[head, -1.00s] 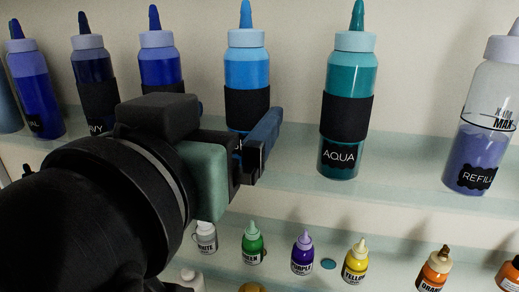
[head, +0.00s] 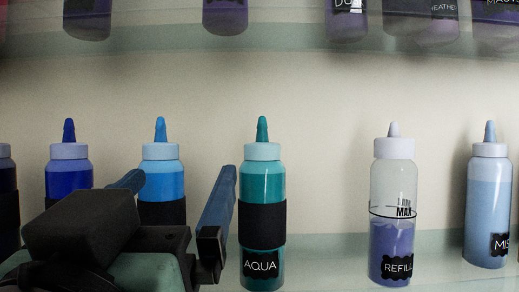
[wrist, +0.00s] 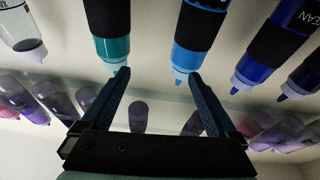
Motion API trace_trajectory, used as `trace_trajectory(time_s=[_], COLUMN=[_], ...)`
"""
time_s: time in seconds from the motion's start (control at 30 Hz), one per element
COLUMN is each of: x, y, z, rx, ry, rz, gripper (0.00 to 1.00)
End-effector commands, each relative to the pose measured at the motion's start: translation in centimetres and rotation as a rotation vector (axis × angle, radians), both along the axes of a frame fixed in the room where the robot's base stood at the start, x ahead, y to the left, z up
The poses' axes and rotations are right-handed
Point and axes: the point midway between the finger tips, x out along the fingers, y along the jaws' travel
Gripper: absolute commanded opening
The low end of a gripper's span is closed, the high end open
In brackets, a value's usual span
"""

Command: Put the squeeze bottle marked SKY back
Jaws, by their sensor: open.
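A light blue squeeze bottle (head: 162,182) with a black band stands upright on the middle shelf, left of the teal AQUA bottle (head: 262,182). Its label is hidden behind my gripper in the head view, so I cannot read whether it says SKY. My gripper (head: 178,182) is open and empty in front of it, its fingers wide apart. In the wrist view, bottles appear tip-down; the light blue bottle (wrist: 198,35) is by the right finger and the teal one by the left. My gripper (wrist: 160,76) has a clear gap between its fingers.
A darker blue bottle (head: 69,172) stands left of the light blue one. A clear REFILL bottle (head: 391,230) and a pale blue bottle (head: 489,205) stand to the right. The shelf between AQUA and REFILL is free. An upper shelf (head: 270,38) holds purple bottles.

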Motion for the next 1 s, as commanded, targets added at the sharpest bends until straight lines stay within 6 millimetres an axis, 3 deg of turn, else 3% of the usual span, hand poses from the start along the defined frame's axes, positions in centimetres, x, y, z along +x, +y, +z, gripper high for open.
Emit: trace_trajectory(time_s=[0.17,0.47,1.0], x=[0.3,-2.1,-2.7], y=[-3.0,-6.8,-7.3], z=[1.6,3.3,3.6], rx=[-0.007,0.030,0.039], ry=[-0.214,-0.487,-0.528], rz=[0.007,0.042,0.050], gripper=[0.94,0.94,0.94])
